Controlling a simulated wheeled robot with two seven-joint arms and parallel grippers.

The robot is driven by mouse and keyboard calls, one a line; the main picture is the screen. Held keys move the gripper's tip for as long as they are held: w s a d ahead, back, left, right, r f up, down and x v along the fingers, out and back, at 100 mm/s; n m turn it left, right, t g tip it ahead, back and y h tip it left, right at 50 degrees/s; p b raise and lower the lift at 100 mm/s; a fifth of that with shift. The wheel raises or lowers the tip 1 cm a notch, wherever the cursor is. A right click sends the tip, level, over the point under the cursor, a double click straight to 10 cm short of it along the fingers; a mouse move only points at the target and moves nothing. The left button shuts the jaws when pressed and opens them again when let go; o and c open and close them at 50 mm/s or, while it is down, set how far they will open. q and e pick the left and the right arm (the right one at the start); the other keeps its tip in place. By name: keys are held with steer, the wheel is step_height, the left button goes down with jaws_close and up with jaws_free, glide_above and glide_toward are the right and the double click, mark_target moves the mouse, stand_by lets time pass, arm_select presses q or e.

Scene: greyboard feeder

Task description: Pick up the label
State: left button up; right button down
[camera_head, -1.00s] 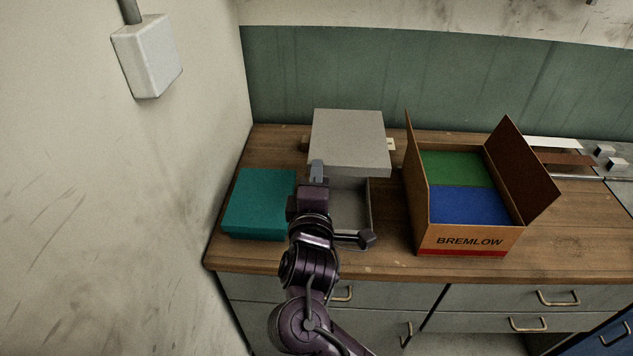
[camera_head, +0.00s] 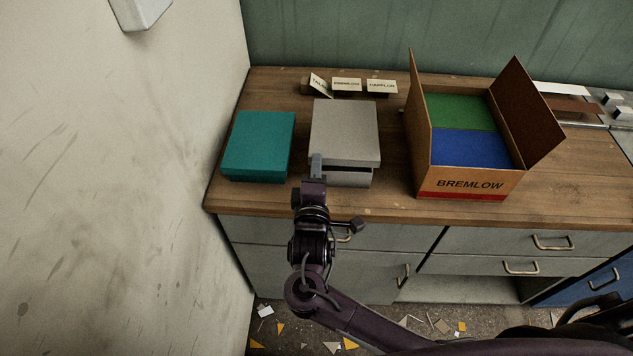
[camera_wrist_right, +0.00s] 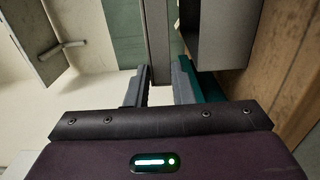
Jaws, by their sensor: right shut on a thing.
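Several small cream labels stand in a row at the back of the counter: a tilted one (camera_head: 320,84), a middle one (camera_head: 346,84) and a right one (camera_head: 381,86). Their print is small; the middle one seems to read BREMLOW. My right gripper (camera_head: 316,166) is in front of the grey box, shut on the edge of its grey lid (camera_head: 345,130). In the right wrist view the lid (camera_wrist_right: 158,40) runs between the fingers (camera_wrist_right: 160,82). The lid sits over the grey box (camera_head: 350,178), with a dark gap at its front. My left gripper is not in view.
A teal box (camera_head: 259,140) stands just left of the grey box. An open carton (camera_head: 470,186) marked BREMLOW, holding green and blue boxes, stands to the right. A wall (camera_head: 170,150) bounds the left. Clear counter lies between the grey box and carton.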

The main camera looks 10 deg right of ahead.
steer(key=shift+f+p, duration=0.3)
steer(key=shift+f, duration=2.05)
steer(key=shift+f, duration=0.1)
steer(key=c, duration=1.3)
jaws_free()
steer(key=shift+o, duration=0.2)
